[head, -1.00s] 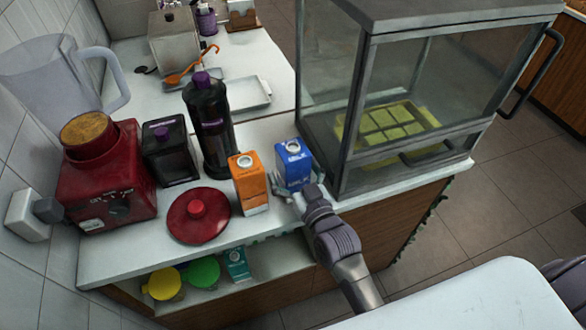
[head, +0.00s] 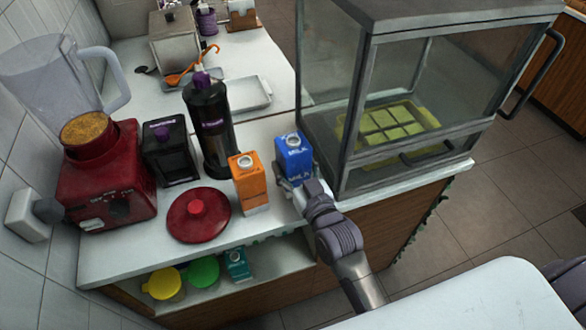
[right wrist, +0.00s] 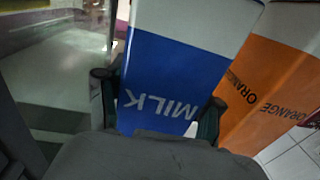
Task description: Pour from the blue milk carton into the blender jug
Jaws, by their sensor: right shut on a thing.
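The blue milk carton (head: 294,158) stands upright at the counter's front, between the orange carton and the glass case. My right gripper (head: 294,185) is shut on its lower part. In the right wrist view the carton (right wrist: 172,82) sits between the two fingers (right wrist: 158,112). The blender jug (head: 55,75) is clear with a handle and sits at the upper left, at the red blender base (head: 105,180). The red lid (head: 199,215) lies on the counter. My left gripper is not in view.
The orange carton (head: 249,182) stands close left of the milk. A black bottle (head: 210,125) and a dark square container (head: 170,155) stand behind. The glass case (head: 400,100) is close on the right. Yellow and green lidded tubs (head: 203,272) sit on the shelf below.

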